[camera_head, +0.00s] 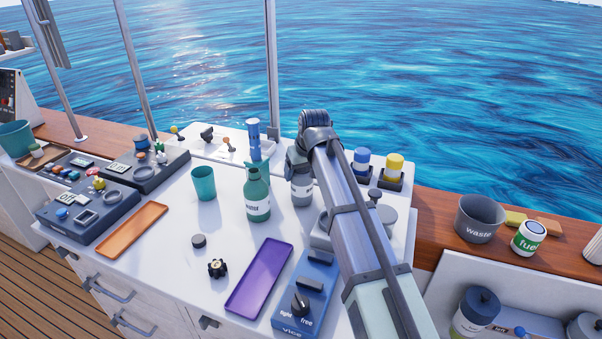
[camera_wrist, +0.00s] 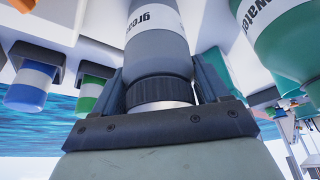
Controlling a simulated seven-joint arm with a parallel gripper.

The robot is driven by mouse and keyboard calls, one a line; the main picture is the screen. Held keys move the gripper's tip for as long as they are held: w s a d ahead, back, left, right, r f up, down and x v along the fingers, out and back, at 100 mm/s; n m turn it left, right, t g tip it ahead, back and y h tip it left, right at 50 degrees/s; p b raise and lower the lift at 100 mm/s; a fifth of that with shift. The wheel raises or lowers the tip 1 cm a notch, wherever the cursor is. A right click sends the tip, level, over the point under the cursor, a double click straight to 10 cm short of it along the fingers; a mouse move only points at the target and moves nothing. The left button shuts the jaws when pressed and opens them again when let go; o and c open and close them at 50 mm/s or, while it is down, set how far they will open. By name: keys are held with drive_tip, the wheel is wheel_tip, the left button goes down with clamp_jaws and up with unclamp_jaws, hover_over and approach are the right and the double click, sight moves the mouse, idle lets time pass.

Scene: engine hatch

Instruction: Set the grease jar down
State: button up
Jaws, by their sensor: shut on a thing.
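The grease jar is grey with a white label. In the head view the jar (camera_head: 302,191) is at the middle of the white counter, partly hidden by my arm. In the wrist view the jar (camera_wrist: 158,50) appears upside down, its dark ribbed neck between my fingers. My gripper (camera_wrist: 160,88) is shut on that neck, with a finger on each side. In the head view my gripper (camera_head: 298,160) is at the jar's top, mostly covered by my wrist. I cannot tell whether the jar's base touches the counter.
A green water bottle (camera_head: 257,196) stands close left of the jar, with a teal cup (camera_head: 203,184) further left. Blue and yellow-topped containers (camera_head: 394,168) stand behind right. A purple tray (camera_head: 259,277) and blue vice panel (camera_head: 305,292) lie in front. Counter left of the purple tray has free room.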

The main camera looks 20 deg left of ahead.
drive_tip(key=shift+f, duration=0.35)
drive_tip(key=shift+f, duration=0.1)
drive_tip(key=o, duration=1.3)
drive_tip(key=v, duration=1.2)
